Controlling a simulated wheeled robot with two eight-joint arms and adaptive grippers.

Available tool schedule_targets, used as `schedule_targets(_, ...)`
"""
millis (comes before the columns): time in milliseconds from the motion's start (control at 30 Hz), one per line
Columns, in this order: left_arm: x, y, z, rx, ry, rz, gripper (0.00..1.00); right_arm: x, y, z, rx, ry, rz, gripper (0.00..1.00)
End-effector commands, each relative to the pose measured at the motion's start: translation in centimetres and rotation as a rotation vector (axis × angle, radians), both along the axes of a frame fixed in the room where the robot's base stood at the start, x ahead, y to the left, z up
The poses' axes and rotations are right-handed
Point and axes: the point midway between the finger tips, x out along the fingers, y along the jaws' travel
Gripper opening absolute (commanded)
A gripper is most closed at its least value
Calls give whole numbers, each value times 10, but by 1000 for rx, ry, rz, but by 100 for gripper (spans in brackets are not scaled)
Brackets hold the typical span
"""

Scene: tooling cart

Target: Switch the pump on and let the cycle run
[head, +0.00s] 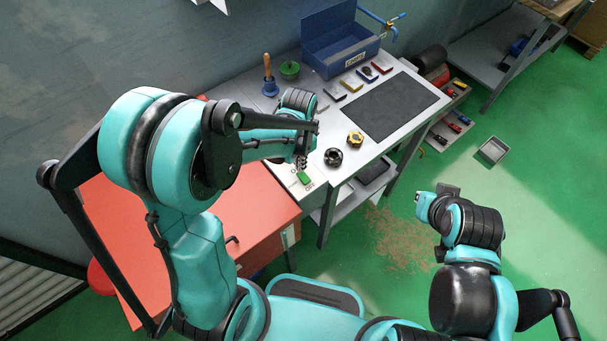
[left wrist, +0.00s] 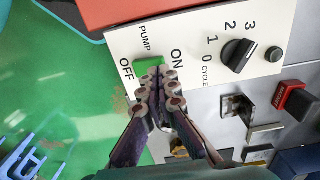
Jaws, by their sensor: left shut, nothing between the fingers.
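The green pump switch (left wrist: 148,66) sits on a pale panel (left wrist: 120,45) marked PUMP, ON and OFF. In the head view the switch (head: 304,177) is at the bench's near left corner. My left gripper (left wrist: 161,78) is shut and empty, its fingertips over the edge of the switch on the ON side. I cannot tell whether they touch it or which way it is tipped. In the head view my left gripper (head: 300,161) is just behind the switch. A black cycle knob (left wrist: 238,55) is beside figures 0 to 3. My right gripper (head: 449,190) is away from the bench.
A black round knob (head: 333,157) and a yellow-and-black one (head: 355,139) stand near the bench's front edge. A red cabinet (head: 150,220) adjoins the bench.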

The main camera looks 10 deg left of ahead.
Motion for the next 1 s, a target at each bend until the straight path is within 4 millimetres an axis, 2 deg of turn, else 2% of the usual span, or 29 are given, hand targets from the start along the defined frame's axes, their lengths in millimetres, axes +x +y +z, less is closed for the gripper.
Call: schedule_targets(1000, 0, 0, -8, 0, 0, 0, 0, 0, 0, -7, 0, 0, 0, 0)
